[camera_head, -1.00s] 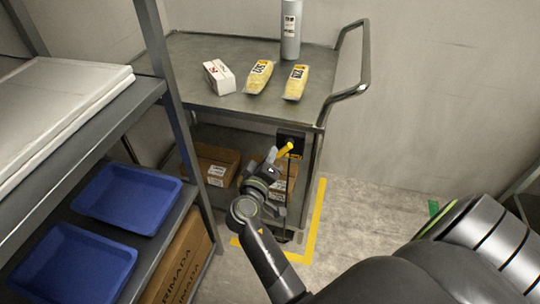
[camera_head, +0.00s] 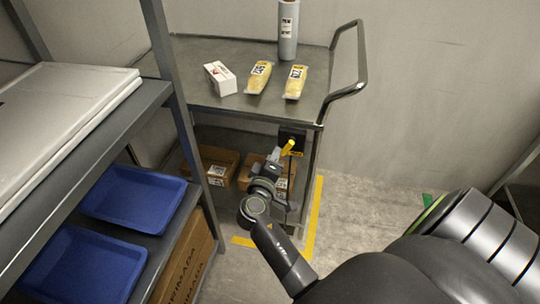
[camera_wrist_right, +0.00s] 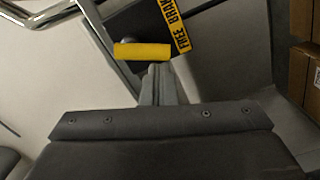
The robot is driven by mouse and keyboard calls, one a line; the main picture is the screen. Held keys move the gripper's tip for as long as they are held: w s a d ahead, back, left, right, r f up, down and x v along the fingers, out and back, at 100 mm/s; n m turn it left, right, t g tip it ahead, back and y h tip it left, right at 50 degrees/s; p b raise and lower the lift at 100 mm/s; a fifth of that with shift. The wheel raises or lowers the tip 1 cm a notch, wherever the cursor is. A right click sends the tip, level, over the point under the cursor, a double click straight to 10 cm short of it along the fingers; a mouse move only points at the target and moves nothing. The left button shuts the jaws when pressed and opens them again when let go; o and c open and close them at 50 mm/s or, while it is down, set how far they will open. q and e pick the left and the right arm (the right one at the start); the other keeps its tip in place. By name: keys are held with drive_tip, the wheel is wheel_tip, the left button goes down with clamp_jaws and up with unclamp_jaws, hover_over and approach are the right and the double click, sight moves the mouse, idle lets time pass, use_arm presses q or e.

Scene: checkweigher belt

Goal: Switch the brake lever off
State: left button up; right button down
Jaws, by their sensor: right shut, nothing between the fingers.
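The yellow brake lever (camera_head: 287,147) sticks out from a dark plate (camera_head: 291,139) on the cart's right front leg, below the top deck. In the right wrist view the lever (camera_wrist_right: 143,51) lies level across the picture, with a yellow label (camera_wrist_right: 174,22) reading "BRAK" beside it. My right gripper (camera_head: 275,154) is at the lever. Its fingers (camera_wrist_right: 157,82) are shut and empty, with their tips just at the lever's near side; I cannot tell whether they touch it. My left gripper is not in view.
The grey cart (camera_head: 200,96) carries a white box (camera_head: 220,78), two yellow packs and a grey bottle (camera_head: 288,30). Cardboard boxes (camera_head: 217,164) sit on its lower deck. A shelf with blue trays (camera_head: 133,199) stands close at left. Floor to the right is open.

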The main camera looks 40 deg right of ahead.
drive_tip(key=shift+s+f+n, duration=0.1)
drive_tip(key=shift+f+n, duration=0.15)
drive_tip(key=shift+n, duration=0.35)
drive_tip(key=n, duration=0.1)
drive_tip(key=n+p, duration=0.1)
drive_tip(key=d+n, duration=0.1)
drive_tip(key=shift+s+f+n, duration=0.4)
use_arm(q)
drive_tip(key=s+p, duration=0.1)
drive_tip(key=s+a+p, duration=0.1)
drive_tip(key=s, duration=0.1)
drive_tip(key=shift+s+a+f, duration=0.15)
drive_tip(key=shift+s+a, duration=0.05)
use_arm(e)
drive_tip(key=n, duration=0.1)
drive_tip(key=s+d+n, duration=0.1)
drive_tip(key=n, duration=0.3)
drive_tip(key=shift+s+d+f, duration=0.15)
drive_tip(key=shift+s+f, duration=0.15)
drive_tip(key=shift+f, duration=0.05)
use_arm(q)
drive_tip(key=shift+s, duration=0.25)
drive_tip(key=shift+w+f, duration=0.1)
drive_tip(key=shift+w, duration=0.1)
